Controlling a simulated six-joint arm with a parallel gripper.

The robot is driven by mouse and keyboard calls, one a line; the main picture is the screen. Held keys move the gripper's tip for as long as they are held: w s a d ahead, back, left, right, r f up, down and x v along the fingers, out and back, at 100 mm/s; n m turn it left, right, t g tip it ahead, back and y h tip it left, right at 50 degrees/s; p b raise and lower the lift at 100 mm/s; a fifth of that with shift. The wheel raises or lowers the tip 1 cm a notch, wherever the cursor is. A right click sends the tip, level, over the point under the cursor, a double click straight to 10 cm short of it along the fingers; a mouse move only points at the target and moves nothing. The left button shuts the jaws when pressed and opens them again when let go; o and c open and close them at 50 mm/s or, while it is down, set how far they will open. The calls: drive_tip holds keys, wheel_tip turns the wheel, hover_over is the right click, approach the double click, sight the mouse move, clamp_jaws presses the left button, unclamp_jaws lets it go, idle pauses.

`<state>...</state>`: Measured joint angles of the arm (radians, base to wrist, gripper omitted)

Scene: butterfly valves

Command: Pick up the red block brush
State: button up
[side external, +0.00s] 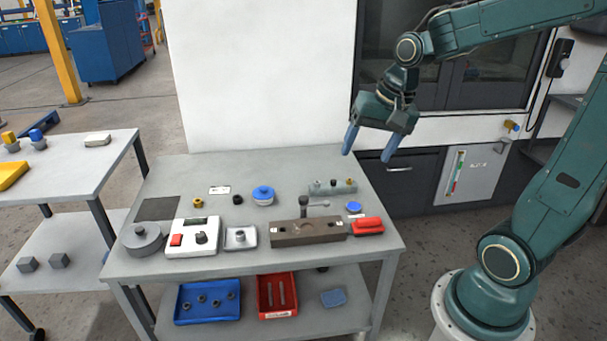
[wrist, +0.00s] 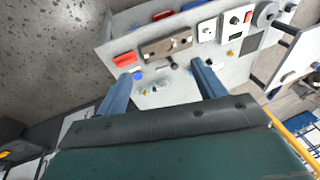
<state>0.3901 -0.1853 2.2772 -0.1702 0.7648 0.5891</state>
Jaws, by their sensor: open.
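The red block brush (side external: 368,226) lies on the grey table at its right front part, beside the right end of a brown fixture block. It also shows in the wrist view (wrist: 125,59), left of and beyond my fingers. My gripper (side external: 368,156) is high above the table's back right corner, pointing down. Its two blue fingers are apart with nothing between them. In the wrist view my gripper (wrist: 160,82) also looks open and empty, well away from the brush.
The brown fixture (side external: 308,233) with an upright dark knob stands left of the brush. A blue round piece (side external: 354,207) lies just behind the brush. A grey valve body (side external: 333,187) is farther back. A white control box (side external: 193,238) sits at left. The back middle of the table is clear.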

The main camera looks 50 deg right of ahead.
drive_tip(key=w+d+f+m+y, duration=0.1)
drive_tip(key=w+d+f+m, duration=0.3)
drive_tip(key=d+f+m, duration=0.65)
drive_tip(key=m+y, duration=0.2)
drive_tip(key=m, duration=0.5)
approach(371, 219)
wheel_tip(371, 219, up, 2)
drive_tip(key=shift+s+d, duration=0.25)
drive_tip(key=shift+x, duration=4.2)
drive_tip(key=shift+f, duration=0.1)
drive_tip(key=shift+x, duration=2.55)
drive_tip(key=c, duration=1.1)
